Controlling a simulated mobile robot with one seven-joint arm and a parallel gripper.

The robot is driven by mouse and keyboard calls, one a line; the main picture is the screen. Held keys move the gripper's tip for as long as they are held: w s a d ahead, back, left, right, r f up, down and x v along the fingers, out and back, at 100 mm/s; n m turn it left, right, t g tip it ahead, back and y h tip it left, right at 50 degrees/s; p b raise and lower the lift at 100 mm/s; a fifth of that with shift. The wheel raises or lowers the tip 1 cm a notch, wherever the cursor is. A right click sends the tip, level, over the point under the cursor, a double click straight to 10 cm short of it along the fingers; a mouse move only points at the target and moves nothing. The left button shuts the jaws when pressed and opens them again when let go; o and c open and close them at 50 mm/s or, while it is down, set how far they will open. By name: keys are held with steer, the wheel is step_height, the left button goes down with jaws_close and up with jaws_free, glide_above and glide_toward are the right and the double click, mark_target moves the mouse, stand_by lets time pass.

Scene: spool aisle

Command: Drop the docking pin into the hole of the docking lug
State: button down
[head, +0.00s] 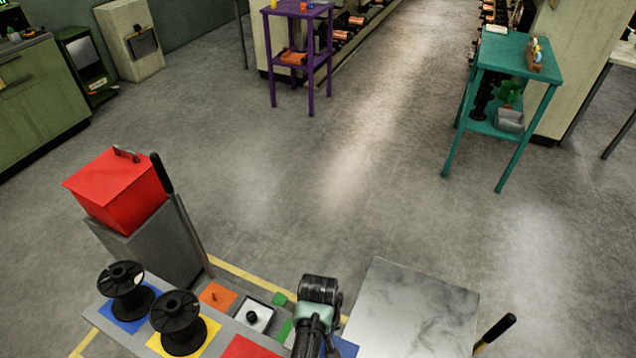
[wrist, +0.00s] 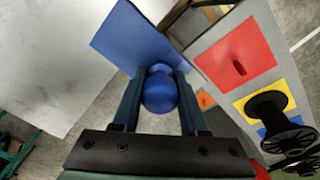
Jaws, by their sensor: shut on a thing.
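In the wrist view my gripper (wrist: 160,74) is shut on a blue piece with a rounded knob (wrist: 160,93), which I take to be the docking pin. The knob sits between the two dark fingers, and a blue flat surface (wrist: 128,38) lies behind it. The pin's lower end is hidden. In the head view my arm reaches up from the bottom edge, and my gripper and the pin cannot be made out. I cannot pick out the docking lug or its hole in either view.
A pale metal top (head: 415,305) lies right of my arm. Left of it, a grey top carries black spools (head: 178,318) on coloured pads and a red pad (wrist: 228,52). A red box (head: 118,190) stands behind. Open floor lies beyond, before purple (head: 300,50) and teal (head: 510,55) stands.

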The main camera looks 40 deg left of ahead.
steer(key=shift+f, duration=0.3)
steer(key=shift+c, duration=1.8)
jaws_free()
steer(key=shift+r, duration=0.1)
step_height(320, 180, up, 13)
